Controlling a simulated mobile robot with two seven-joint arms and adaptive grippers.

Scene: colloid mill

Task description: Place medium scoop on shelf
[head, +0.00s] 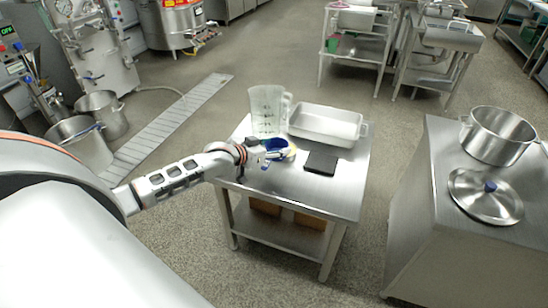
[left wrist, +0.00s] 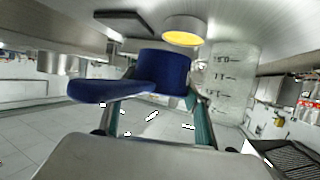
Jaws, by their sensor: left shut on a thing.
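The blue scoop (head: 275,145) is held over the left part of the steel table (head: 338,192). In the left wrist view the scoop (left wrist: 165,72) sits between my fingertips, its rounded part extending to the left. My left gripper (head: 262,154) is shut on it; the fingers (left wrist: 155,108) also show in the wrist view. The table's lower shelf (head: 280,236) shows below, with brown boxes (head: 265,207) at its back. I cannot tell whether the scoop touches the tabletop. My right gripper is not in view.
A clear measuring jug (head: 268,108), a white tray (head: 325,122) and a flat black item (head: 321,162) are on the table. A small round container with yellow inside (left wrist: 183,32) is close to the scoop. A counter with a pot (head: 495,138) and lid (head: 487,200) stands right.

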